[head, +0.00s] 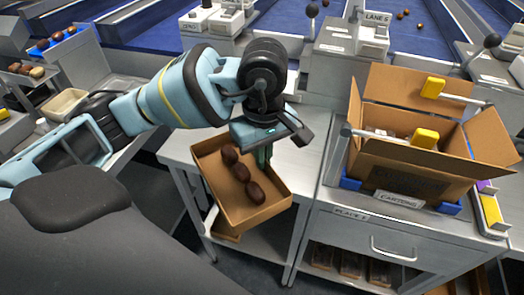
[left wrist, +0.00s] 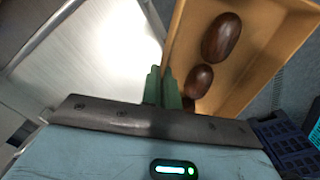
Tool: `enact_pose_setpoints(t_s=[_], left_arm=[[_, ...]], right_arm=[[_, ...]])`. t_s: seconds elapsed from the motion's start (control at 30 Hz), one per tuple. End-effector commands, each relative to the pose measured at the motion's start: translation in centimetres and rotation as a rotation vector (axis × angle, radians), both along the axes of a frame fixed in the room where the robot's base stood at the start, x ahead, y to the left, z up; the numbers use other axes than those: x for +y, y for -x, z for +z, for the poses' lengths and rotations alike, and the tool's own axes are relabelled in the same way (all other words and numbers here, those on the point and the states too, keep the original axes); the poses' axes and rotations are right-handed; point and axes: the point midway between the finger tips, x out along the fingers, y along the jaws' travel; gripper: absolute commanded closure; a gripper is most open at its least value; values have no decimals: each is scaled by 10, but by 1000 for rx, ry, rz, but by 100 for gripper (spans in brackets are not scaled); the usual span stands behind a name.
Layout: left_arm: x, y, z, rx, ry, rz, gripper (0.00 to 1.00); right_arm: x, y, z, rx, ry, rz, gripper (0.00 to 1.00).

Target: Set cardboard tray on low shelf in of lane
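The cardboard tray (head: 262,217) is a shallow brown open box with three dark dates (head: 242,172) in it. It hangs at an angle in front of the grey table, in the middle of the head view. My left gripper (head: 264,157) has its green fingers at the tray's far wall. In the left wrist view the fingers (left wrist: 164,88) are close together at the wall of the tray (left wrist: 245,65), which appears pinched between them. The low shelf (head: 268,258) is a grey board under the table, partly hidden by the tray. My right gripper is not in view.
A large open carton (head: 405,182) with yellow-handled items stands on the right bench above a drawer (head: 392,247). A brown cardboard piece (head: 225,230) shows below the held tray. The grey tabletop (head: 305,150) beside the gripper is bare. Blue lanes (head: 140,27) lie behind.

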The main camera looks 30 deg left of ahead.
Motion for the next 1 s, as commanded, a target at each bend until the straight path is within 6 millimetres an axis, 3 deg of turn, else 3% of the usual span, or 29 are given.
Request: enact_pose_setpoints(t_s=[0.6, 0.9, 1.0], left_arm=[[4, -4, -9, -1, -1, -918, 100], [4, -5, -11, -1, -1, -1085, 100], [4, -5, -11, -1, -1, -1090, 100]], right_arm=[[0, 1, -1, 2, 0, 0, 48], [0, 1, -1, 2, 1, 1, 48], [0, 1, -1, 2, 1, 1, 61]])
